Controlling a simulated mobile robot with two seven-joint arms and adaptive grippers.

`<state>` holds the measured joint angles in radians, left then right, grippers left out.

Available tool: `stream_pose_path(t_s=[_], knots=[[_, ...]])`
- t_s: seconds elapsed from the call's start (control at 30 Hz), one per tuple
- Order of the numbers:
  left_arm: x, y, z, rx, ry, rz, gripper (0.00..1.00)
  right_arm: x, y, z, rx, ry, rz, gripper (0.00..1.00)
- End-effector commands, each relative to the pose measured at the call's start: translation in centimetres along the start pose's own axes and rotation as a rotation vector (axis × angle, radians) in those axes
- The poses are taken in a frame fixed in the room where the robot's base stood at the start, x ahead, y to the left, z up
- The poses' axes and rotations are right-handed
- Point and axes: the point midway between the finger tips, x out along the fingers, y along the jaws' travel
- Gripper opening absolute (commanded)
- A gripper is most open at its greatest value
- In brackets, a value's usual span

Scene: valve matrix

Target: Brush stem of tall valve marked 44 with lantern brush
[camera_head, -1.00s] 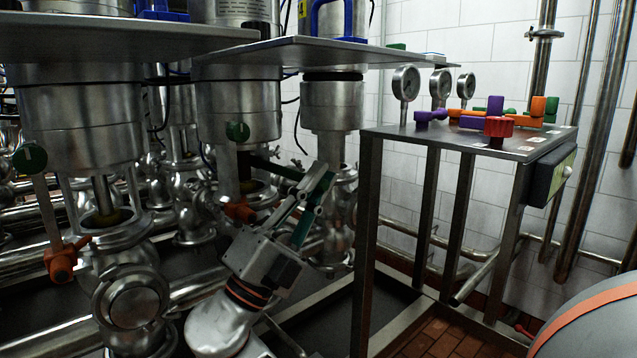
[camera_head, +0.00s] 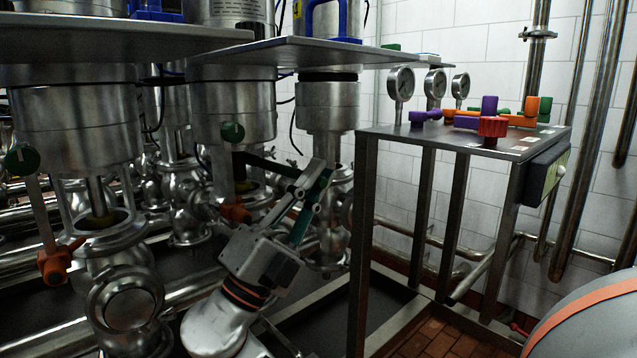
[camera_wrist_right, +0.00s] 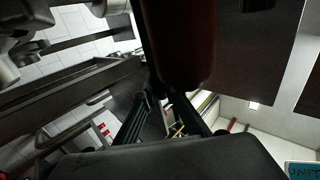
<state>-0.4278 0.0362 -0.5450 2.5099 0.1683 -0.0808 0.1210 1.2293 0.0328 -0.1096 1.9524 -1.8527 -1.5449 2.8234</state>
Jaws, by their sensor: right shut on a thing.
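My right gripper (camera_head: 314,180) comes up from below in front of the valves. It is shut on the dark, thin handle of the lantern brush (camera_head: 270,163). The brush points left from the fingers, and its dark end reaches the stem area of the middle tall valve (camera_head: 235,108), below its steel cylinder. I cannot tell whether the bristles touch the stem. No number 44 is legible on any valve. In the right wrist view the fingers show dark (camera_wrist_right: 155,115), and a dark reddish rounded shape hangs from the top. My left gripper is not in view.
Another valve (camera_head: 80,125) stands at left, and one (camera_head: 328,108) behind at right. Flat metal plates (camera_head: 300,52) overhang them. Orange fittings (camera_head: 235,213) stick out low down. A steel table (camera_head: 440,138) with gauges and coloured handles stands right of my arm.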

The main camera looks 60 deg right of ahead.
Motion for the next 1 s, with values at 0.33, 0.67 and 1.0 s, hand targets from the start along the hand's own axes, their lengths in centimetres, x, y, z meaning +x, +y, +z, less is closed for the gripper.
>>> stream_pose_path(t_s=[0.33, 0.67, 1.0], knots=[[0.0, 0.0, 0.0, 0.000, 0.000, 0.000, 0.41, 0.1, -0.1, 0.5, 0.002, -0.001, 0.000, 0.00], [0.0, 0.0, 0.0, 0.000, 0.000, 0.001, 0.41, -0.2, 0.1, -0.8, 0.001, -0.002, 0.000, 0.00], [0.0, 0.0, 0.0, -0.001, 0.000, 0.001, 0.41, -0.3, 0.3, -0.3, 0.001, -0.001, 0.000, 0.00]])
